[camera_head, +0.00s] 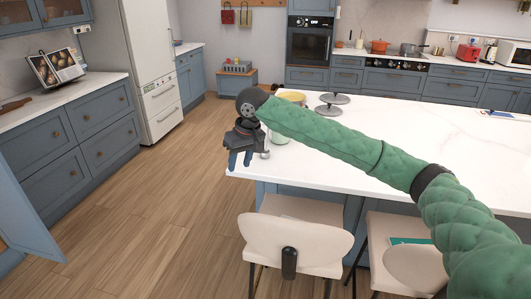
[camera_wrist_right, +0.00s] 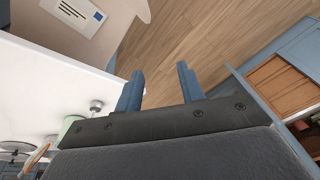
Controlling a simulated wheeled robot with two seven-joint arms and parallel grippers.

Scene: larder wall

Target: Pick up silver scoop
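My right gripper (camera_head: 240,160) hangs at the near left corner of the white island, fingers pointing down. In the right wrist view its two blue fingers (camera_wrist_right: 160,72) are apart with nothing between them; it is open. A small silver metal piece (camera_head: 265,154) shows at the island edge just right of the gripper. It also shows in the wrist view (camera_wrist_right: 95,106), left of the fingers and apart from them. It may be part of the silver scoop; I cannot tell its full shape, as my arm and gripper hide the area. My left gripper is not in view.
A pale green container (camera_head: 280,137) stands beside the silver piece, partly behind my arm. A yellow bowl (camera_head: 293,97) and grey scale-like discs (camera_head: 333,98) stand beyond. Beige chairs (camera_head: 295,240) stand along the island's near side. Wooden floor (camera_head: 150,200) is clear at left.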

